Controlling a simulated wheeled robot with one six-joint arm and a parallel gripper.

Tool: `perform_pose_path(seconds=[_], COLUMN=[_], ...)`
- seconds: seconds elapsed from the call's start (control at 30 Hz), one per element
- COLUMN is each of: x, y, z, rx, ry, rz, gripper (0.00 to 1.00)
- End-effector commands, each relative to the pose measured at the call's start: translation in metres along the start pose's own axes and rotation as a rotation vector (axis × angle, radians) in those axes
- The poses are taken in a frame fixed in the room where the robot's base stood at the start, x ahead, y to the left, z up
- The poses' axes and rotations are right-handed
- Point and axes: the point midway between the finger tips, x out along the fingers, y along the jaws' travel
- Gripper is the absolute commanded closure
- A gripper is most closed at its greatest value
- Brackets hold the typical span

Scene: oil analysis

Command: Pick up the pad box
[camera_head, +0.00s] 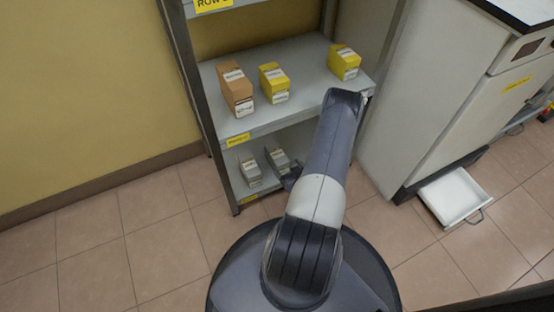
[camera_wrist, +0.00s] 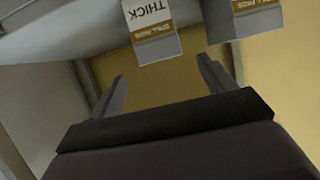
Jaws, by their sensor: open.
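Two small grey-white boxes stand side by side on the lower shelf, a left box (camera_head: 250,170) and a right box (camera_head: 278,160). In the wrist view one box (camera_wrist: 151,42) shows at top centre, with upside-down "THICK" lettering and an orange label that seems to read "SPILL PADS". A second box (camera_wrist: 257,22) with a similar label is at the top right. My gripper (camera_wrist: 161,67) is open and empty, its fingertips pointing toward the boxes. In the head view my gripper (camera_head: 290,178) is a dark shape at the lower shelf's front, partly hidden by my arm.
The shelf above (camera_head: 310,87) carries a brown box (camera_head: 235,88), a yellow box (camera_head: 273,83) and another yellow box (camera_head: 344,62). A dark shelf post (camera_head: 207,120) stands on the left. A white cabinet (camera_head: 440,90) is on the right, with an open drawer (camera_head: 452,196) near the floor.

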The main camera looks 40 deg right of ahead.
Motion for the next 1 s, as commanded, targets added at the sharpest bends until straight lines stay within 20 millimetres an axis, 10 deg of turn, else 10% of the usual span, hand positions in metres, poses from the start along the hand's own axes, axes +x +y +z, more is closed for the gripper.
perform_pose_path(seconds=[0.7, 1.0], x=[0.086, 0.09], y=[-0.002, -0.001], z=[0.005, 0.002], rx=[-0.002, 0.001], ry=[0.003, 0.002], rz=[-0.001, 0.001], gripper=[0.22, 0.25])
